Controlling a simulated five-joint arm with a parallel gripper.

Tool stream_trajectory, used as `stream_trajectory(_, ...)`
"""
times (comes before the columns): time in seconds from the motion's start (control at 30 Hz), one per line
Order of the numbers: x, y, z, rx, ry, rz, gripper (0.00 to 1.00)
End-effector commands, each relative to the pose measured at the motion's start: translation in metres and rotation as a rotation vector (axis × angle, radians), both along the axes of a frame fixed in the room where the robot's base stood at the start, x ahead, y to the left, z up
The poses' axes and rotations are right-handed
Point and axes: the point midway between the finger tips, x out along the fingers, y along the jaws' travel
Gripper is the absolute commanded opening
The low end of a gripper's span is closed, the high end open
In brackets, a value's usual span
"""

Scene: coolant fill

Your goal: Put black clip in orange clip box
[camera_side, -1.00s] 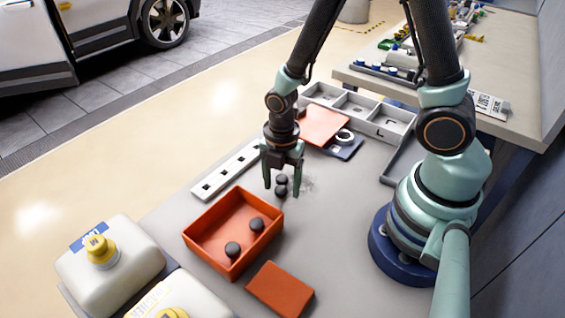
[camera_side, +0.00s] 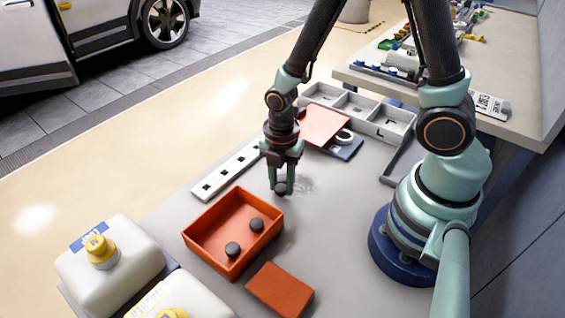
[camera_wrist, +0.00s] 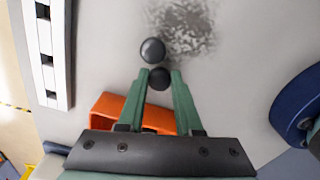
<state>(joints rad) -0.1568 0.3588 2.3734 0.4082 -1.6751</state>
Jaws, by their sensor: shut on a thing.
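My gripper (camera_side: 284,187) is low over the grey table, beyond the orange clip box, its green fingers closed in on a small black clip (camera_side: 280,188). In the wrist view the fingertips (camera_wrist: 160,76) have a dark round shape (camera_wrist: 159,79) between them. A second black round shape (camera_wrist: 152,50) lies just past the tips; I cannot tell whether it belongs to the same clip. The open orange clip box (camera_side: 258,253) holds two black clips, one nearer (camera_side: 232,249) and one farther right (camera_side: 257,225). Part of an orange thing shows behind the fingers in the wrist view (camera_wrist: 112,104).
A white strip with square holes (camera_side: 228,171) lies left of my gripper. An orange block (camera_side: 280,289) lies right of the box. White jugs (camera_side: 110,258) stand at the front left. A grey divided tray (camera_side: 365,112) and an orange plate (camera_side: 322,125) lie behind.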

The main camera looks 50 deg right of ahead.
Motion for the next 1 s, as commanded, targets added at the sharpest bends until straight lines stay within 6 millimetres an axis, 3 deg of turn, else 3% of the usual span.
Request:
stream_trajectory(0.27, 0.001, 0.000, 0.030, 0.001, -0.006, 0.000, 0.00)
stream_trajectory(0.8, 0.001, 0.000, 0.158, 0.001, -0.007, 0.000, 0.00)
stream_trajectory(1.0, 0.000, 0.000, 0.185, 0.001, -0.002, 0.000, 0.00)
